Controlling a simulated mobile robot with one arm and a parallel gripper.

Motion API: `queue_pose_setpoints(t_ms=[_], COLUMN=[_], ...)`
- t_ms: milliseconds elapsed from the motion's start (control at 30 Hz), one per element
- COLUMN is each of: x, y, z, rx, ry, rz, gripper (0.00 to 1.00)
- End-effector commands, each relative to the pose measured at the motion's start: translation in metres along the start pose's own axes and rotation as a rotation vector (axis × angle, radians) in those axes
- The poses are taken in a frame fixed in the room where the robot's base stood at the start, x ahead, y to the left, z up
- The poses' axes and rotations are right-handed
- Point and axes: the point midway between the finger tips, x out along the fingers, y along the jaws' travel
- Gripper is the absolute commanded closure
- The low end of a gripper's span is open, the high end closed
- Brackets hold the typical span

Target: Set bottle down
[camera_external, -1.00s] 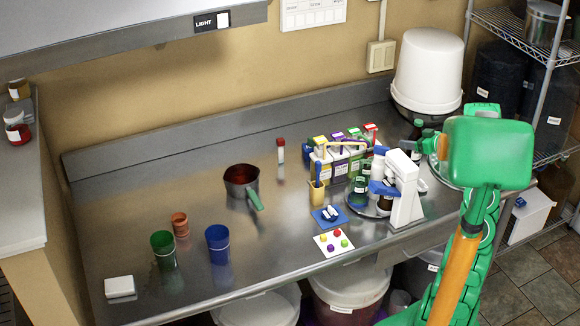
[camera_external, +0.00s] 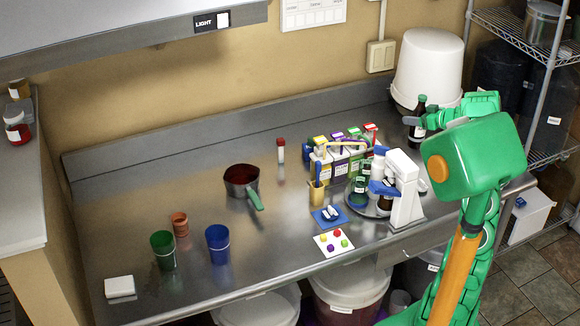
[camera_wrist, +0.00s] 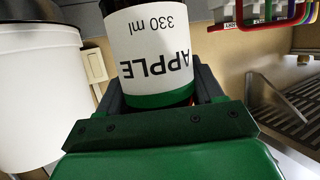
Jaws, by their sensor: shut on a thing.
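A dark bottle (camera_external: 418,128) with a green cap stands upright in my gripper (camera_external: 414,122), at the back right of the steel worktop, in front of the white bucket. In the wrist view the bottle (camera_wrist: 152,55) fills the space between the jaws; its white label reads APPLE, 330 ml, upside down, with a green band. My gripper (camera_wrist: 155,100) is shut on it. I cannot tell whether the bottle's base touches the worktop.
The white bucket (camera_external: 428,65) stands close behind the bottle and shows in the wrist view (camera_wrist: 42,95). A white microscope-like device (camera_external: 405,190), a round tray with bottles and a rack of coloured-top cartons (camera_external: 340,165) stand nearby. The worktop's left middle (camera_external: 120,215) is mostly clear.

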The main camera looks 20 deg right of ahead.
Motion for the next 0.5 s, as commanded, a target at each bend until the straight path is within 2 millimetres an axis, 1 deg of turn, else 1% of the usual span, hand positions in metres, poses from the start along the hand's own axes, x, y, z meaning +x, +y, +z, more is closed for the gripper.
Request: queue_pose_setpoints(t_ms=[33, 200, 500], x=[-0.004, -0.018, -0.036], y=[0.001, 0.0, 0.001], z=[-0.011, -0.049, -0.099], rx=[-0.007, -0.01, -0.007], ry=[0.003, 0.002, 0.002], rz=[0.002, 0.005, 0.004], gripper=[0.9, 0.9, 0.9])
